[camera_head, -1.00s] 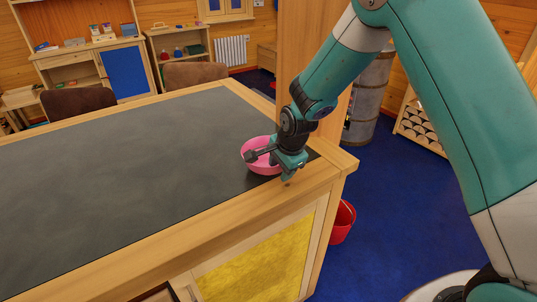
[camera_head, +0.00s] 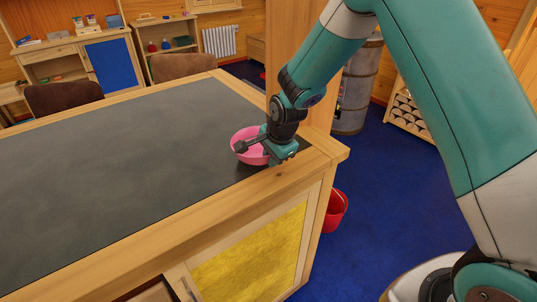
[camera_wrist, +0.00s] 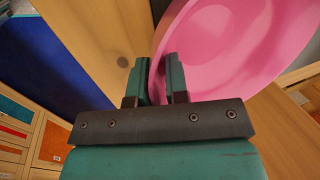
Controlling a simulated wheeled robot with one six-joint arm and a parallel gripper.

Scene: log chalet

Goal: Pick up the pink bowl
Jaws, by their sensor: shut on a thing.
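The pink bowl (camera_head: 243,134) is at the right end of the dark tabletop, near the wooden edge, and looks upright. My gripper (camera_head: 262,148) is at its near right side and hides part of it. In the wrist view the bowl (camera_wrist: 235,45) fills the upper right, and my gripper (camera_wrist: 160,85) has its two fingers on either side of the bowl's rim, shut on it. Whether the bowl touches the tabletop or is slightly above it, I cannot tell.
The bowl is over a counter with a dark top (camera_head: 120,150) and a wooden border; the rest of the top is clear. A red bucket (camera_head: 335,212) stands on the blue floor beside it. Brown chairs (camera_head: 62,96) stand behind, and a metal barrel (camera_head: 356,85) at back right.

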